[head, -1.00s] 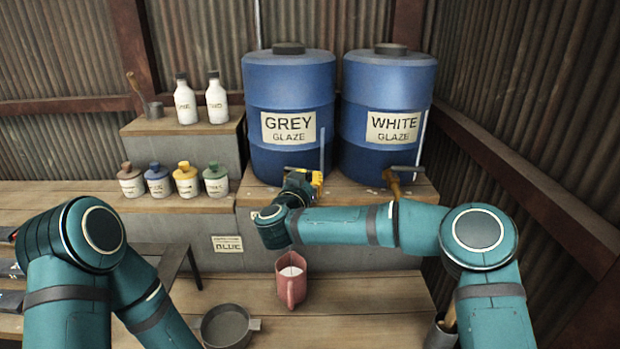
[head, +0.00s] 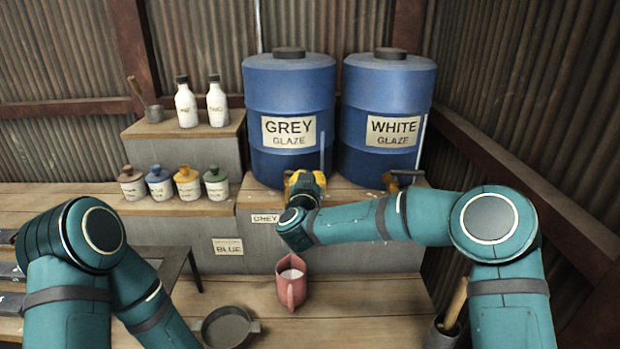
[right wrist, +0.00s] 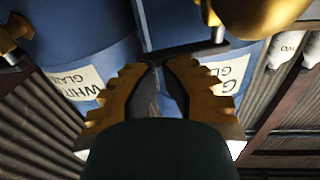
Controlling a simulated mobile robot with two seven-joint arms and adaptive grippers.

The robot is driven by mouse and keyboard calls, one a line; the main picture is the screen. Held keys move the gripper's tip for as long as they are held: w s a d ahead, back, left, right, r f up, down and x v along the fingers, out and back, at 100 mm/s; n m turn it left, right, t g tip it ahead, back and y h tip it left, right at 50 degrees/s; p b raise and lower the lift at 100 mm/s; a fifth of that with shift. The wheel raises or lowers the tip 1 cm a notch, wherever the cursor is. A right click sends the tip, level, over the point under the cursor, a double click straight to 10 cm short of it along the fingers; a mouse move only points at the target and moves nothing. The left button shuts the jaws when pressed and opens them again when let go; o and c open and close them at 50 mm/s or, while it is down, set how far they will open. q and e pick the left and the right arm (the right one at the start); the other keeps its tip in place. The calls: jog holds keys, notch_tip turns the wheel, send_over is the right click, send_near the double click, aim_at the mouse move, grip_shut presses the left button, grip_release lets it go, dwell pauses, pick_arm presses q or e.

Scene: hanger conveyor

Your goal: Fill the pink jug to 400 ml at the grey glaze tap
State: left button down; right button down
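The pink jug (head: 291,292) stands upright on the low wooden bench below the grey glaze barrel (head: 290,120). Pale liquid shows inside it; its level marks cannot be read. My right gripper (head: 305,186) is up at the grey tap, which it mostly hides in the head view. In the right wrist view, the grey tap's brass body (right wrist: 255,14) and dark lever (right wrist: 185,51) show just beyond my fingertips (right wrist: 160,66). The fingertips are together at the lever's end; touching cannot be told. No stream is visible. My left gripper is out of view.
The white glaze barrel (head: 388,112) and its tap (head: 398,180) are to the right. A grey pan (head: 228,327) lies left of the jug. Small glaze jars (head: 187,182) and white bottles (head: 217,103) stand at the left. A tool pot (head: 442,335) is at the front right.

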jog(key=shift+w+d+y, duration=0.3)
jog(key=shift+w+d, duration=0.45)
jog(key=shift+w, duration=0.05)
jog(key=shift+f, duration=0.1)
